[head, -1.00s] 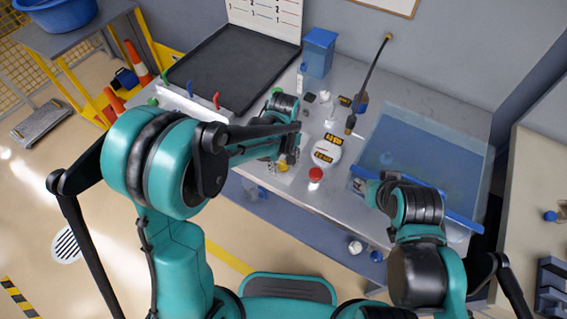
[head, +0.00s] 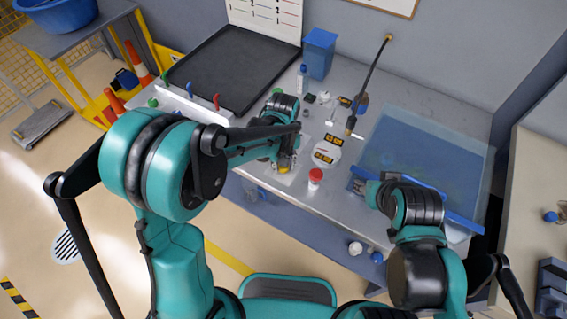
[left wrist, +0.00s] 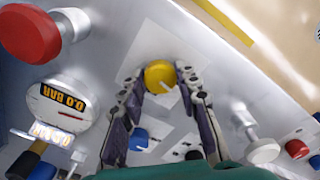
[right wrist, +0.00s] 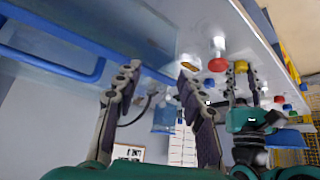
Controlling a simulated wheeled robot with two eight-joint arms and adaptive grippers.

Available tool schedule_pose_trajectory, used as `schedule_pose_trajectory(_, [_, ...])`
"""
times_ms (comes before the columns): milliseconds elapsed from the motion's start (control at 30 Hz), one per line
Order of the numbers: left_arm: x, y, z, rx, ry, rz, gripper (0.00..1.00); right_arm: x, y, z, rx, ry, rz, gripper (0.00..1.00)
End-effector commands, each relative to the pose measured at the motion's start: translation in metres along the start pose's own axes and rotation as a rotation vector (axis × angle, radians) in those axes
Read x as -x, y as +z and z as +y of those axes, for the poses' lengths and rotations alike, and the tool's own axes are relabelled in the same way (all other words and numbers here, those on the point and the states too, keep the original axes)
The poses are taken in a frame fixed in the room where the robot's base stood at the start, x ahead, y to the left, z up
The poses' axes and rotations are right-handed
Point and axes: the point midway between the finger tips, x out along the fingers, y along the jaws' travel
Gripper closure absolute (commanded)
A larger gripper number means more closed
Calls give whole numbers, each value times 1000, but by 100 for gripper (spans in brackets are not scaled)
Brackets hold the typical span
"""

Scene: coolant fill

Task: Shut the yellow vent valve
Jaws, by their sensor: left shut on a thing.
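The yellow vent valve (head: 284,170) is a round knob on a pale plate near the front edge of the bench. In the left wrist view the yellow knob (left wrist: 160,76) shows a thin pale mark on its face. My left gripper (head: 287,162) is over it, and in the left wrist view its fingers (left wrist: 160,82) are closed on the knob from both sides. The knob is partly hidden by my gripper in the head view. My right gripper (right wrist: 158,78) is open and empty, its fingers apart, near the clear blue-edged tank at the right.
A red knob (head: 315,175) and a round gauge (head: 326,153) reading 0.0 bar stand just right of the valve. A blue-edged tank (head: 425,150) fills the bench's right side.

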Motion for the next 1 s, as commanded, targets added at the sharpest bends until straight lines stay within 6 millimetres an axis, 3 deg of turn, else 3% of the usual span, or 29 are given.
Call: schedule_pose_trajectory(1000, [0,0,-1,-952,0,0,97,-6,4,0,0,0,0,60])
